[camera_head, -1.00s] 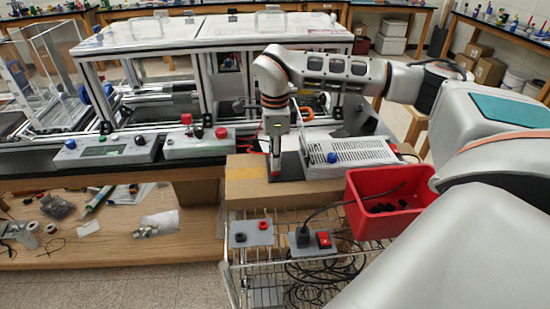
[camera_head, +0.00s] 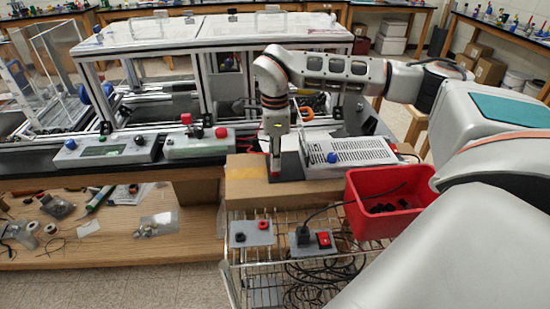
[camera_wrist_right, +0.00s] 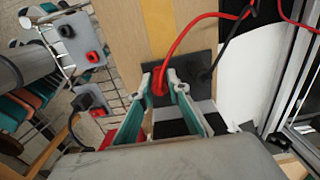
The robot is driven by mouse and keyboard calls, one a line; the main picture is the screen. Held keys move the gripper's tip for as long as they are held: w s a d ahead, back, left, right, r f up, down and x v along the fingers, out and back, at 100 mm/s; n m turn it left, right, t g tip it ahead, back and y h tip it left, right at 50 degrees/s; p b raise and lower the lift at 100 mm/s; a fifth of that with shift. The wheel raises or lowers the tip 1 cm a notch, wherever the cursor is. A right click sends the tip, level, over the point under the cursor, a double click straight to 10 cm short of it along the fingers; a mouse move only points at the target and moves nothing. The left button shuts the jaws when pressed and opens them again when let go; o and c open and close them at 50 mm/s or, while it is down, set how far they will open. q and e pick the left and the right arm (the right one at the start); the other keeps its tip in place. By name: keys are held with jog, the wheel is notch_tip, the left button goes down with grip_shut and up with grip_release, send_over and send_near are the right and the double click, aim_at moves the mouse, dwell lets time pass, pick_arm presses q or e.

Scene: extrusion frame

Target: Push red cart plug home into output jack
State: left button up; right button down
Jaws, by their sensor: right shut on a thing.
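The red plug (camera_wrist_right: 160,88) sits between the fingertips of my right gripper (camera_wrist_right: 163,82) in the wrist view, its red lead curving up and right. The gripper is shut on it. The plug is at the dark panel (camera_wrist_right: 182,66) and looks against it. The jack behind it is hidden, so I cannot tell how deep the plug sits. A black plug (camera_wrist_right: 206,76) with a black lead is on the same panel, just to the right. In the head view my right gripper (camera_head: 275,172) points down at the panel (camera_head: 290,165). My left gripper is not in view.
A white vented box (camera_head: 360,152) stands right of the panel, with a red bin (camera_head: 352,212) in front of it. A wire cart (camera_head: 240,285) below carries a grey plate with red and black sockets (camera_head: 252,240) and a red switch (camera_head: 324,239).

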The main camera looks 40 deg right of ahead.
jog(key=shift+f, duration=0.4)
jog(key=c, duration=1.8)
grip_release()
jog(key=shift+c, duration=0.2)
notch_tip(320, 180, up, 12)
